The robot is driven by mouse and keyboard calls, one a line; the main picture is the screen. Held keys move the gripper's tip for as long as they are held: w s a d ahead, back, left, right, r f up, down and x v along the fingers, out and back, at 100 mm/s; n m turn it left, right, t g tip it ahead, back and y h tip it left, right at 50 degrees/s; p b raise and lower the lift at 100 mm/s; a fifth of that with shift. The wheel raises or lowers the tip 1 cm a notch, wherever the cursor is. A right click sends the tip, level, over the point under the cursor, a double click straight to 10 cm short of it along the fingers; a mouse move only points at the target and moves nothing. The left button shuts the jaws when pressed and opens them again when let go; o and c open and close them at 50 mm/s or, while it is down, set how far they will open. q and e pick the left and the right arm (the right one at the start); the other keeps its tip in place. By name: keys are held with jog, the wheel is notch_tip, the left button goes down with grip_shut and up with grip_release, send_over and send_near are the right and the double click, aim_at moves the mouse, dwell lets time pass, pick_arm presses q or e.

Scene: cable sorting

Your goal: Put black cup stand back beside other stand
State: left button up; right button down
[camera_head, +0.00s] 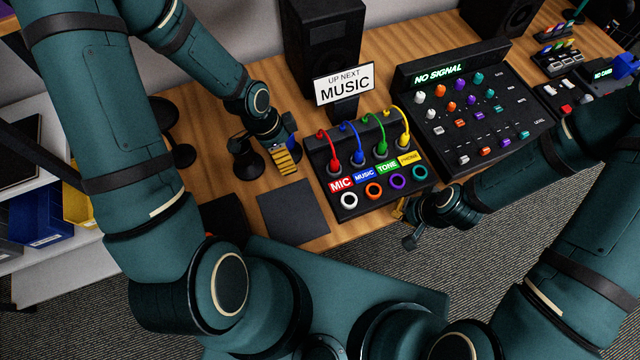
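A black cup stand (247,160) with a round flared base stands on the wooden desk, just left of my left gripper (284,158). A second black stand (180,153) is farther left, partly hidden behind my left arm. My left gripper points down with a gold finger showing; its other finger is hidden, and I cannot tell whether it touches the near stand. My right gripper (407,226) is at the desk's front edge, right of the patch box, away from both stands. Its fingers look apart, with nothing visible between them.
A patch box (345,200) with coloured cables stands right of my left gripper. A dark square mat (293,211) lies in front of the stand. A mixer (470,110), a "MUSIC" sign (344,84) and a speaker (322,40) are behind and right. Bare desk shows around the stand.

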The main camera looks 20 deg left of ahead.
pick_arm(q)
jog(key=s+d+f+n, duration=0.1)
jog(key=d+f+n, duration=0.1)
jog(key=d+n, duration=0.1)
jog(key=s+d+f+n, duration=0.1)
jog(key=d+f+n, duration=0.1)
jog(key=d+n, duration=0.2)
jog(key=s+d+f+n+h, duration=0.1)
jog(key=s+d+f+n, duration=0.1)
jog(key=n, duration=0.3)
jog(key=shift+d+t, duration=0.4)
jog(key=shift+d, duration=0.45)
jog(key=shift+s+d+f+n, duration=0.2)
jog(key=shift+s+f+n, duration=0.1)
jog(key=shift+n, duration=0.4)
